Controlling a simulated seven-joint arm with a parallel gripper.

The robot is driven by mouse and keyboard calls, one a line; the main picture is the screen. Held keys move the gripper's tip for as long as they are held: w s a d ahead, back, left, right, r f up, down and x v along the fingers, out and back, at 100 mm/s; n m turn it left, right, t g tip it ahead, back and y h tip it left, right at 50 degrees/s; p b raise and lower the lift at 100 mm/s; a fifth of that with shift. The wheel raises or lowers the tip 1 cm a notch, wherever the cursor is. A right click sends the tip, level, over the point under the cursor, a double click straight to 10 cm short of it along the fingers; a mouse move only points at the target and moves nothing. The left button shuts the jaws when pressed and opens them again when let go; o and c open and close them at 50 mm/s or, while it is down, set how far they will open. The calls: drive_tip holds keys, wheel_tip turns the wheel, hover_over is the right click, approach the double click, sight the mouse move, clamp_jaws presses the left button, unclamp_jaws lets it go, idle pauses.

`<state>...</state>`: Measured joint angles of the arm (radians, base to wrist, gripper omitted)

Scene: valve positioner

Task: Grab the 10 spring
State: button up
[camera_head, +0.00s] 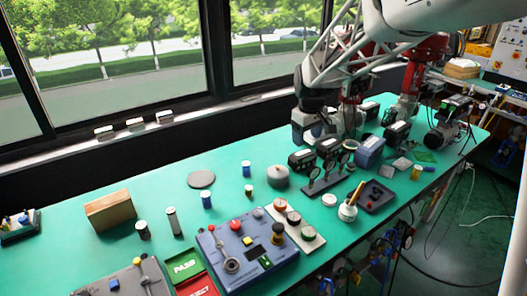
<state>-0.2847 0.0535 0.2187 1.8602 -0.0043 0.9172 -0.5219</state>
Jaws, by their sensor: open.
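I cannot tell which item is the 10 spring; no number is legible. My gripper (318,128) is at the upper right over the back of the bench, apart from these pieces. Its fingers are small and partly hidden among dark equipment. It is open, with nothing visible in it.
A wooden block (109,210) is at left. Windows border the back.

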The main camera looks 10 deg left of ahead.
drive_tip(key=w+a+f+n, duration=0.3)
drive_tip(key=w+a+f, duration=0.6)
drive_tip(key=a, duration=0.2)
drive_tip(key=n+g, duration=0.1)
drive_tip(key=n, duration=0.2)
hover_over(246, 170)
drive_tip(key=w, duration=0.2)
drive_tip(key=f, duration=1.3)
drive_tip(key=shift+s+a, duration=0.15)
drive_tip(key=shift+a, duration=0.05)
drive_tip(key=shift+f, duration=1.3)
drive_tip(key=shift+f, duration=2.6)
